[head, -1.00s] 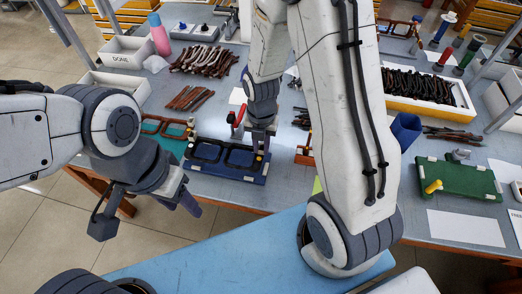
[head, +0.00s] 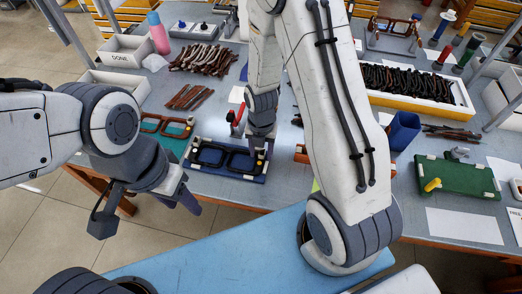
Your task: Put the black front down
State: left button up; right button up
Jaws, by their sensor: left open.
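The black front (head: 211,165), an eyeglass front with two open rims, lies level at the blue fixture (head: 240,179) with white corner pieces. It is over or on the fixture's face; I cannot tell if it touches. My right gripper (head: 261,149) comes down from above at the front's right end and appears shut on it; its fingertips are small and partly hidden. My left gripper (head: 190,203) is open and empty, in front of the table's near edge, below and left of the fixture.
A teal fixture with a brown front (head: 175,128) stands just left of the blue one. A red-handled tool (head: 236,120) is behind. Dark temple pieces (head: 203,58) lie farther back. A green fixture (head: 458,180) is at right.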

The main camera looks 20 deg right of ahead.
jog(key=shift+r, duration=0.1)
notch_tip(320, 180, up, 11)
pick_arm(q)
jog(key=shift+r, duration=0.1)
pick_arm(e)
jog(key=s+a+r+m, duration=0.5)
jog(key=s+m, duration=0.4)
jog(key=m, duration=0.2)
jog(key=s+a+r+m+y, duration=0.1)
jog(key=s+a+r+m, duration=0.4)
jog(key=s+a+m, duration=0.2)
jog(key=s+m, duration=0.2)
jog(key=m, duration=0.2)
jog(key=shift+a+r, duration=0.2)
jog(key=shift+a, duration=0.05)
